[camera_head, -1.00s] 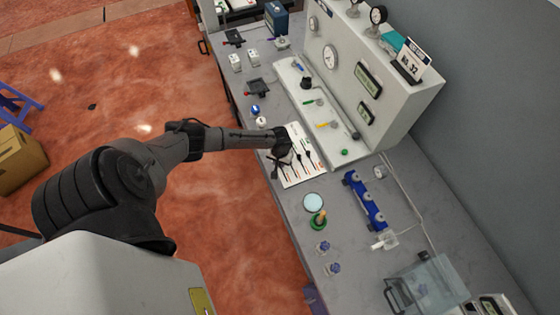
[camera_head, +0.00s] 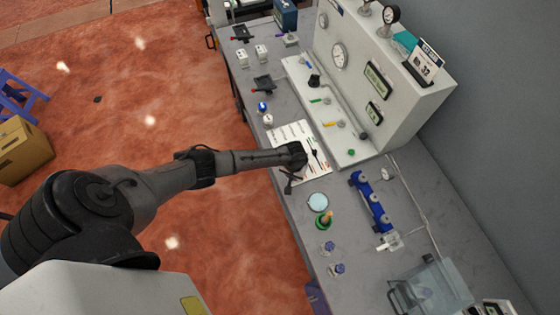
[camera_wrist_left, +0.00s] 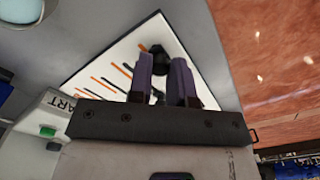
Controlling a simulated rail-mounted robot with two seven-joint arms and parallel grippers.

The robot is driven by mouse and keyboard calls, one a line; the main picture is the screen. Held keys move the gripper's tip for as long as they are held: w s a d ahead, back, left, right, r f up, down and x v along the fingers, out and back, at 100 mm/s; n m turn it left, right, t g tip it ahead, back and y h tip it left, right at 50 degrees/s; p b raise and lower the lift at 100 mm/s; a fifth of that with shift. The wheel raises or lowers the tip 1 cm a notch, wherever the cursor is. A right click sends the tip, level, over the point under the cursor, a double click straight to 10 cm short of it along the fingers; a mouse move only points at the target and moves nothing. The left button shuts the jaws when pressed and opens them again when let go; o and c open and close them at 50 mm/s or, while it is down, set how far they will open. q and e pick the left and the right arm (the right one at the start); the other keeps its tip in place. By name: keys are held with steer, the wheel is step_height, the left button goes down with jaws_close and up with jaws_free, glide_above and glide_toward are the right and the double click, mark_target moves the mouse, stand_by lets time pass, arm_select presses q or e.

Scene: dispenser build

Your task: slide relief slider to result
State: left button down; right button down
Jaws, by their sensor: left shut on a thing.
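In the left wrist view the panel (camera_wrist_left: 88,72) shows orange and black slot marks. The gripper's two purple fingers (camera_wrist_left: 165,76) are shut on a black slider knob (camera_wrist_left: 158,58), mostly hidden between them. I cannot read which slider it is. My right gripper is not in view.
A sloped console with gauges (camera_head: 376,80) stands behind the panel. A white knob (camera_head: 268,120) stands left of the panel.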

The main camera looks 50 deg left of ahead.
arm_select(q)
steer(key=shift+d, duration=0.15)
steer(key=c, duration=1)
jaws_free()
steer(key=shift+s+d, duration=0.1)
steer(key=shift+c, duration=0.2)
step_height(320, 180, up, 14)
steer(key=shift+f, duration=0.1)
steer(key=shift+m, duration=0.3)
